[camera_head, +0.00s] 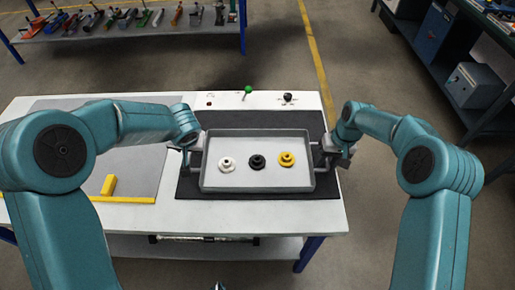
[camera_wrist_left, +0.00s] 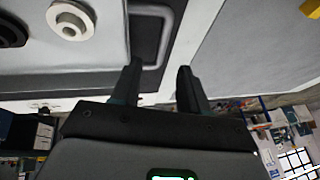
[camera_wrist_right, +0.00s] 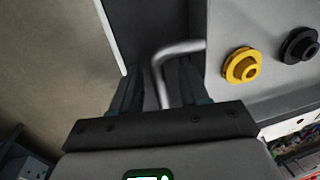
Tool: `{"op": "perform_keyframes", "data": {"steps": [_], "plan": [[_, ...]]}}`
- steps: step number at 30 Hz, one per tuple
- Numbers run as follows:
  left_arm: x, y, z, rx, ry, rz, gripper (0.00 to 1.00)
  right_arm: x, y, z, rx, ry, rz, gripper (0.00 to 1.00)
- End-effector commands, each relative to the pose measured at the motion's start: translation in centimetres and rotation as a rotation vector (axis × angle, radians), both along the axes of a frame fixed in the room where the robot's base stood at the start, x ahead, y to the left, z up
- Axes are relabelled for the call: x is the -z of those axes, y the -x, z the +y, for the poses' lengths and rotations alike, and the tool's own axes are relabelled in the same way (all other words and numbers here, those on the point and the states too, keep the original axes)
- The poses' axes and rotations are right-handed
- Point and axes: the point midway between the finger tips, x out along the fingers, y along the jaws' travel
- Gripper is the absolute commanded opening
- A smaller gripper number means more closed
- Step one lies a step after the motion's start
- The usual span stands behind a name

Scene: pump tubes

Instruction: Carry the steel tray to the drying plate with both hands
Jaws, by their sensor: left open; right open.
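The steel tray (camera_head: 257,143) lies on a dark mat (camera_head: 190,187) on the bench. It carries a white (camera_head: 227,164), a black (camera_head: 257,161) and a yellow (camera_head: 286,159) round part. My left gripper (camera_head: 187,158) is open at the tray's left handle; in the left wrist view its fingers (camera_wrist_left: 158,78) are apart at the handle (camera_wrist_left: 172,35). My right gripper (camera_head: 328,155) is open at the right handle; in the right wrist view its fingers (camera_wrist_right: 158,75) lie either side of the handle bar (camera_wrist_right: 162,85). A grey plate (camera_head: 60,105) is left of the mat; I cannot confirm it is the drying plate.
A yellow block (camera_head: 108,185) stands on the grey plate's front part, near a yellow strip (camera_head: 130,200). A green knob (camera_head: 248,90) and a dark knob (camera_head: 288,98) are behind the tray. Shelving stands at back left and right.

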Motion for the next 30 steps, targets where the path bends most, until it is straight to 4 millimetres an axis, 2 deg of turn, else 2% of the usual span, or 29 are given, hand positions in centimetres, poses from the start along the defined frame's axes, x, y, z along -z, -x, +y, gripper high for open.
{"op": "perform_keyframes", "data": {"steps": [1,4,11,14,24,30], "plan": [[-1.1,0.4,-0.3,0.001,0.0,-0.003,0.44,0.0,0.0,0.0,0.0,0.0,0.0,0.45],[-2.6,1.0,-0.6,0.0,0.0,-0.003,0.44,0.0,0.0,0.0,0.0,0.0,0.0,0.45],[-4.0,1.7,-1.0,0.001,0.0,0.001,0.44,-0.5,-0.1,-0.1,0.0,0.0,-0.002,0.45],[-4.0,1.7,-1.0,0.001,0.0,0.001,0.44,-1.9,-0.1,-0.3,0.001,0.001,-0.004,0.45],[-4.0,1.7,-1.0,0.001,0.0,0.001,0.44,-9.3,-0.2,-1.7,0.001,0.0,-0.004,0.45],[-4.0,1.7,-1.0,0.001,0.0,0.001,0.44,-11.5,-0.2,-2.1,0.0,0.0,0.0,0.45]]}}
